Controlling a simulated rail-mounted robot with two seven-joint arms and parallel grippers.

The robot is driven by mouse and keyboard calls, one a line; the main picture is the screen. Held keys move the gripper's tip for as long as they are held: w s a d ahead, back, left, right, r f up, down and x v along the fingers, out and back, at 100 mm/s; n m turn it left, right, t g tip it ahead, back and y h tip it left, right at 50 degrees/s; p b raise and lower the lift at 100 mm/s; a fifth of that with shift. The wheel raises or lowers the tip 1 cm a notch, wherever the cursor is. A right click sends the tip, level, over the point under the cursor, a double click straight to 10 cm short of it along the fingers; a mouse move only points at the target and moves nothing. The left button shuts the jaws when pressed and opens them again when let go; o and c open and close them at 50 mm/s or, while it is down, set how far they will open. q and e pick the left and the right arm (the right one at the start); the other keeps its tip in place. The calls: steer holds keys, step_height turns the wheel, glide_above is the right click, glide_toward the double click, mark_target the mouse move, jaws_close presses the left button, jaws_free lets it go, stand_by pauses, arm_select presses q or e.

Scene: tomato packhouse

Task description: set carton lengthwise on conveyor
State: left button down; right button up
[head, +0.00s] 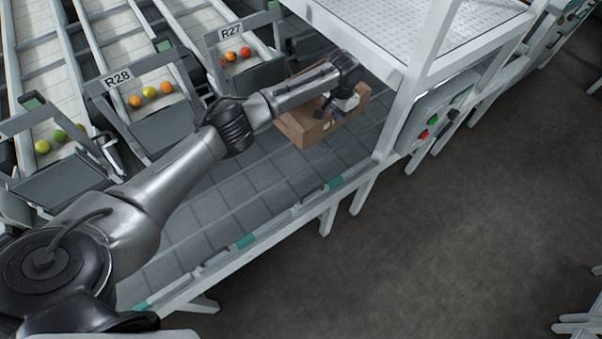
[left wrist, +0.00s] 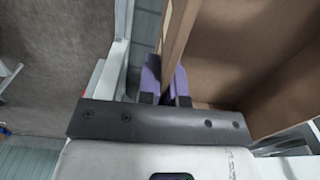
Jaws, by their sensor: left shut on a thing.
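A brown cardboard carton (head: 305,128) is at the far part of the grey conveyor (head: 200,205), partly hidden behind my left arm. My left gripper (head: 338,112) is at the carton's right side. In the left wrist view the carton (left wrist: 245,50) is open, its inside looks empty, and one wall stands between the purple fingertips (left wrist: 166,82). The left gripper is shut on that wall. I cannot tell whether the carton's base touches the conveyor. My right gripper is not in view.
Chutes marked R28 (head: 118,80) and R27 (head: 230,30) with a few tomatoes border the conveyor's far left side. A white frame post (head: 400,110) and a button panel (head: 432,122) stand right of the carton. The nearer conveyor surface is clear.

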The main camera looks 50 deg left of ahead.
arm_select(q)
steer(key=shift+w+a+f+b, duration=0.75)
steer(key=shift+a+f+b, duration=0.85)
steer(key=shift+f+b, duration=2.1)
steer(key=shift+w+a+f+b, duration=0.7)
steer(key=shift+a+f+b, duration=0.9)
steer(key=shift+f+b, duration=2.05)
steer(key=shift+m, duration=0.4)
steer(key=s+d+f+b, duration=0.1)
steer(key=s+d+f, duration=0.1)
steer(key=s+f, duration=0.1)
steer(key=s+d+f+b, duration=0.1)
steer(key=s+f+b, duration=0.1)
steer(key=s+f, duration=0.1)
steer(key=s+d+f+b, duration=0.1)
steer(key=s+d+f, duration=0.1)
steer(key=f, duration=0.3)
steer(key=shift+s+d+f, duration=0.15)
steer(key=shift+s, duration=0.3)
steer(key=shift+s+d+f, duration=0.1)
steer(key=shift+s+d, duration=0.05)
steer(key=shift+s, duration=0.25)
steer(key=shift+r, duration=0.1)
steer(key=c, duration=1.3)
jaws_free()
